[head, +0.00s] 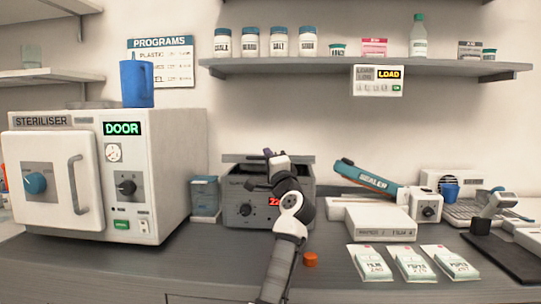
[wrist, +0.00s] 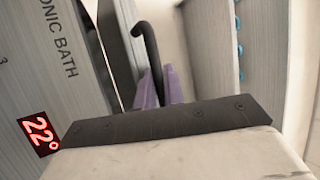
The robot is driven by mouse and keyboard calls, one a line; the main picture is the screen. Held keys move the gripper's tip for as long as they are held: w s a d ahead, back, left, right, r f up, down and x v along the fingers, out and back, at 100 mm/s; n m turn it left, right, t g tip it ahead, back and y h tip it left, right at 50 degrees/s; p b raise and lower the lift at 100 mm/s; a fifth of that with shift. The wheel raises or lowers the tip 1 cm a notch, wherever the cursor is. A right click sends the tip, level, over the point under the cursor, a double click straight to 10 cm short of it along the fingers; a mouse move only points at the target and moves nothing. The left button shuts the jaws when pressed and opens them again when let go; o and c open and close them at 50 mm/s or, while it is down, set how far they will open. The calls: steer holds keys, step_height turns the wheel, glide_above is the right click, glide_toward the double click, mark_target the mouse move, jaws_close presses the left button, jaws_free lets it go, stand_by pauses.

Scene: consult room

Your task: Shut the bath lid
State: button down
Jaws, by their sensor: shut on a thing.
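The bath (head: 240,212) is a grey box with a red display and a dial, standing mid-counter in the head view. In the wrist view its front (wrist: 50,75) fills the left side and reads "ONIC BATH". Its grey lid (head: 236,158) shows at the top, with a dark gap under it; my arm hides part of it and the exact angle is unclear. My gripper (head: 268,154) is at the lid's front. In the wrist view, the purple fingers of my gripper (wrist: 162,88) are shut on the black curved lid handle (wrist: 149,38).
A steriliser (head: 165,175) stands to the left, with a blue-lidded container (head: 204,195) beside the bath. A sealer (head: 370,178), a white box (head: 380,226) and several pouches (head: 411,262) lie to the right. An orange cap (head: 310,260) sits near my arm. A shelf (head: 340,67) hangs above.

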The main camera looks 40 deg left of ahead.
step_height(320, 180, down, 2)
steer(key=shift+f+g, duration=0.15)
steer(key=shift+g, duration=0.15)
steer(key=shift+s+d, duration=0.1)
steer(key=shift+d, duration=0.05)
steer(key=c, duration=1.8)
jaws_free()
steer(key=shift+r, duration=0.2)
steer(key=shift+o, duration=0.2)
steer(key=b+v, duration=0.2)
steer(key=v, duration=1.2)
steer(key=shift+r, duration=0.25)
